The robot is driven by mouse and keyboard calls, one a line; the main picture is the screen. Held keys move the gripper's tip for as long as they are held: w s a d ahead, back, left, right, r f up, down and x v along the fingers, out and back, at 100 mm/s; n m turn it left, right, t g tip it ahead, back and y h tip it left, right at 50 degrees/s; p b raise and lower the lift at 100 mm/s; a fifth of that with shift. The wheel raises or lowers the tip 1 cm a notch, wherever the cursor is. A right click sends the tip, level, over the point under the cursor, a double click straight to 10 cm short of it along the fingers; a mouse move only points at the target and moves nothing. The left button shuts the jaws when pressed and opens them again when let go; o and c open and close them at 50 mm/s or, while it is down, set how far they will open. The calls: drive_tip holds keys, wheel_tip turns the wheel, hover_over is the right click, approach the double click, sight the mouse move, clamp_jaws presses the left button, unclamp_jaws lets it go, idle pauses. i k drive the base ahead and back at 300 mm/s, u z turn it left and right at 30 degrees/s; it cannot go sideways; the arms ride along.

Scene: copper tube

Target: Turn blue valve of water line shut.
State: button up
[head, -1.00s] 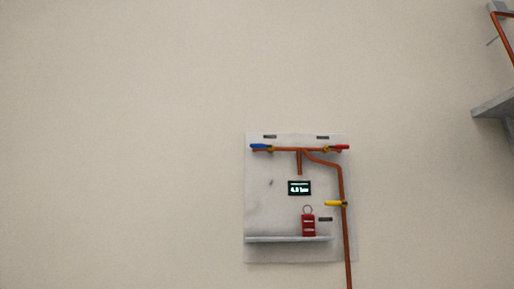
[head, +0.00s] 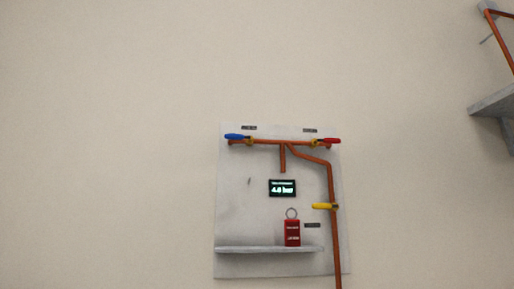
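The blue valve handle (head: 236,137) sits at the upper left of a pale wall panel, on the left end of a horizontal copper tube (head: 270,143). The handle lies about level, in line with the tube. The panel (head: 232,205) is still some way off in the head view. My gripper is not in view.
A red valve handle (head: 331,141) is at the tube's right end, and a yellow one (head: 323,206) is on the vertical tube. A display (head: 282,188) reads about 4.8 bar. A red padlock-like tag (head: 292,232) stands on a small shelf (head: 265,249). A grey bracket (head: 493,102) juts in at right.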

sight(230, 137)
drive_tip(key=i, duration=1.55)
drive_tip(key=u, duration=0.3)
